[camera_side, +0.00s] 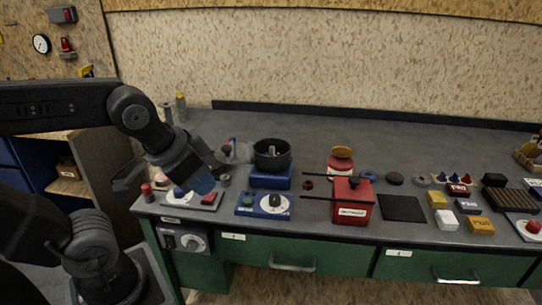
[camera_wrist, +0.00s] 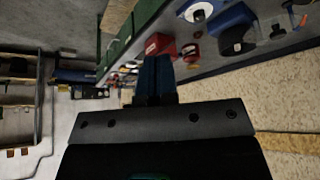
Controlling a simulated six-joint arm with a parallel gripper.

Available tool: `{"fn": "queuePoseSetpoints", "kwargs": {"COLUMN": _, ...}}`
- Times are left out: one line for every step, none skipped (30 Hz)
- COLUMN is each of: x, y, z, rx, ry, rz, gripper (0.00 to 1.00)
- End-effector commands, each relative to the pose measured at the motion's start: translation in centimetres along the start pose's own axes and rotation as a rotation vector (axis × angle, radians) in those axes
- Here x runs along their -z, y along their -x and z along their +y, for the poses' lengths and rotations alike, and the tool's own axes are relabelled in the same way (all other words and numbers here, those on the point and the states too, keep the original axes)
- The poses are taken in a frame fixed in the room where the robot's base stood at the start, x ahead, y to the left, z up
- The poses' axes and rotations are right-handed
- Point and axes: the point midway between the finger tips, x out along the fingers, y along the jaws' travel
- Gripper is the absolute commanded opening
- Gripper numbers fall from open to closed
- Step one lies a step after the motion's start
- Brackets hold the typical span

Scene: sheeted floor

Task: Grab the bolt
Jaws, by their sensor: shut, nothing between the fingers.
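I cannot pick out the bolt for certain. A small pale upright piece (camera_side: 271,151) shows inside the black pot (camera_side: 259,160), but it is too small to name. My gripper (camera_side: 203,184) is at the left end of the bench, pointing down over a panel with buttons (camera_side: 209,201), left of the pot. Its blue fingers are shut and empty. In the wrist view the shut blue fingers (camera_wrist: 155,72) point along the bench, which appears turned on its side.
The pot stands on a blue block (camera_side: 270,179) behind a blue dial unit (camera_side: 264,207). A red box (camera_side: 352,207) with long dark rods is to its right. Several small blocks and a black mat (camera_side: 402,208) lie further right. The back of the grey bench (camera_side: 400,145) is clear.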

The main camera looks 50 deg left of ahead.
Motion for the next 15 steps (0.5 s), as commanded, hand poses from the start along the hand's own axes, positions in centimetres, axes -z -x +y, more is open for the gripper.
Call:
{"fn": "queuePoseSetpoints", "kwargs": {"x": 0.0, "y": 0.0, "z": 0.0, "rx": 0.0, "ry": 0.0, "rz": 0.0, "gripper": 0.0}}
{"fn": "queuePoseSetpoints", "kwargs": {"x": 0.0, "y": 0.0, "z": 0.0, "rx": 0.0, "ry": 0.0, "rz": 0.0, "gripper": 0.0}}
{"fn": "queuePoseSetpoints", "kwargs": {"x": 0.0, "y": 0.0, "z": 0.0, "rx": 0.0, "ry": 0.0, "rz": 0.0, "gripper": 0.0}}
{"fn": "queuePoseSetpoints", "kwargs": {"x": 0.0, "y": 0.0, "z": 0.0, "rx": 0.0, "ry": 0.0, "rz": 0.0, "gripper": 0.0}}
{"fn": "queuePoseSetpoints", "kwargs": {"x": 0.0, "y": 0.0, "z": 0.0, "rx": 0.0, "ry": 0.0, "rz": 0.0, "gripper": 0.0}}
{"fn": "queuePoseSetpoints", "kwargs": {"x": 0.0, "y": 0.0, "z": 0.0, "rx": 0.0, "ry": 0.0, "rz": 0.0, "gripper": 0.0}}
{"fn": "queuePoseSetpoints", "kwargs": {"x": 0.0, "y": 0.0, "z": 0.0, "rx": 0.0, "ry": 0.0, "rz": 0.0, "gripper": 0.0}}
{"fn": "queuePoseSetpoints", "kwargs": {"x": 0.0, "y": 0.0, "z": 0.0, "rx": 0.0, "ry": 0.0, "rz": 0.0, "gripper": 0.0}}
{"fn": "queuePoseSetpoints", "kwargs": {"x": 0.0, "y": 0.0, "z": 0.0, "rx": 0.0, "ry": 0.0, "rz": 0.0, "gripper": 0.0}}
{"fn": "queuePoseSetpoints", "kwargs": {"x": 0.0, "y": 0.0, "z": 0.0, "rx": 0.0, "ry": 0.0, "rz": 0.0, "gripper": 0.0}}
{"fn": "queuePoseSetpoints", "kwargs": {"x": 0.0, "y": 0.0, "z": 0.0, "rx": 0.0, "ry": 0.0, "rz": 0.0, "gripper": 0.0}}
{"fn": "queuePoseSetpoints", "kwargs": {"x": 0.0, "y": 0.0, "z": 0.0, "rx": 0.0, "ry": 0.0, "rz": 0.0, "gripper": 0.0}}
{"fn": "queuePoseSetpoints", "kwargs": {"x": 0.0, "y": 0.0, "z": 0.0, "rx": 0.0, "ry": 0.0, "rz": 0.0, "gripper": 0.0}}
{"fn": "queuePoseSetpoints", "kwargs": {"x": 0.0, "y": 0.0, "z": 0.0, "rx": 0.0, "ry": 0.0, "rz": 0.0, "gripper": 0.0}}
{"fn": "queuePoseSetpoints", "kwargs": {"x": 0.0, "y": 0.0, "z": 0.0, "rx": 0.0, "ry": 0.0, "rz": 0.0, "gripper": 0.02}}
